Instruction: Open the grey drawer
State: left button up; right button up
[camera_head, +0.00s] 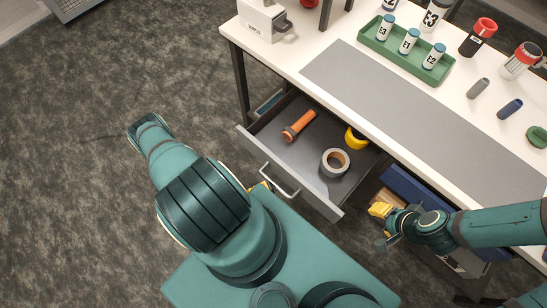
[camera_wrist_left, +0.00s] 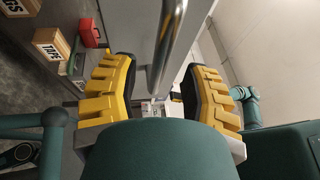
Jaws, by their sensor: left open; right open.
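The grey drawer (camera_head: 297,166) stands pulled out from under the bench, with its inside in view. Its bar handle (camera_head: 273,181) is on the front panel. In the left wrist view the handle (camera_wrist_left: 171,45) runs between the spread yellow fingers of my left gripper (camera_wrist_left: 157,95), with gaps to either side. In the head view my left arm hides most of that gripper; only a bit of yellow shows beside the handle. My right gripper (camera_head: 382,211) is open and empty, right of the drawer by the bench front.
The drawer holds an orange flashlight (camera_head: 299,125), a grey tape roll (camera_head: 335,162) and a yellow roll (camera_head: 355,138). A green tray (camera_head: 372,38) with several vials stands on the white bench. The floor (camera_head: 70,180) to the left is clear.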

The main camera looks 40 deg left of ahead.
pick_arm(q)
jog(key=v, duration=0.9)
jog(key=shift+s, duration=0.25)
jog(key=shift+a, duration=0.15)
jog(key=shift+s, duration=0.1)
